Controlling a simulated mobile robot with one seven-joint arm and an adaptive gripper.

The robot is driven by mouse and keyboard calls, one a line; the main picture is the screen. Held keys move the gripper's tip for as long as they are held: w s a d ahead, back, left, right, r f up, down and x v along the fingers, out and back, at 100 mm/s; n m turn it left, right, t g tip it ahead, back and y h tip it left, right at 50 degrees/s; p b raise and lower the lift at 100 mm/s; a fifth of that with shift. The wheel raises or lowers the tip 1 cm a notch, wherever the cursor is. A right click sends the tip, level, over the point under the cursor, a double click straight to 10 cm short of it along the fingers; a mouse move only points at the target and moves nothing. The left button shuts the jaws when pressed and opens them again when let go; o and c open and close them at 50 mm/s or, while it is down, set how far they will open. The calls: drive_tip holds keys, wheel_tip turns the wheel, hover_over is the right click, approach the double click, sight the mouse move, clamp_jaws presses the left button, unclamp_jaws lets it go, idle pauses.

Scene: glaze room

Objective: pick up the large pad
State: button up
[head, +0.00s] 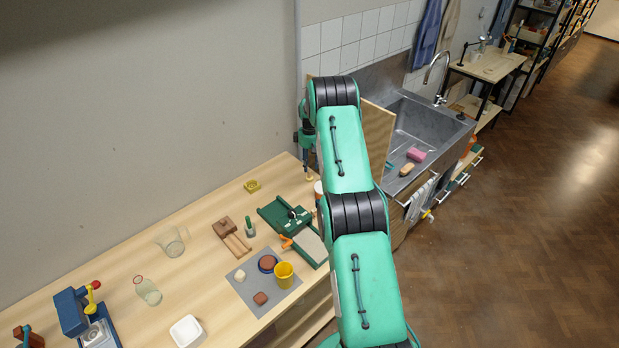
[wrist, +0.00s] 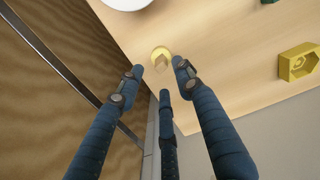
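A small pale wooden piece with a round yellow base (wrist: 160,58) stands on the wooden worktop, ahead of my fingertips in the wrist view; the head view also shows it (head: 310,178) near the wall end. I cannot tell for sure whether it is the large pad. My gripper (wrist: 162,80) has three dark blue fingers, spread apart with nothing between them. The fingertips surround the piece in the picture but appear short of it. In the head view my gripper (head: 306,158) points down above it, partly hidden by my arm.
A wooden panel (head: 377,135) stands close right of my gripper. A white-topped jar (head: 318,188) is close by. A yellow hexagonal dish (wrist: 298,64) lies to one side. A green board (head: 284,217), grey mat (head: 240,287) and yellow cup (head: 284,275) are nearer. The sink (head: 415,125) holds sponges.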

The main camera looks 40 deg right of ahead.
sight(309, 171)
drive_tip(key=shift+f, duration=0.1)
idle(0.3)
drive_tip(key=shift+s+a+f+p, duration=0.15)
drive_tip(key=shift+f+p, duration=0.3)
drive_tip(key=shift+f, duration=2.1)
clamp_jaws()
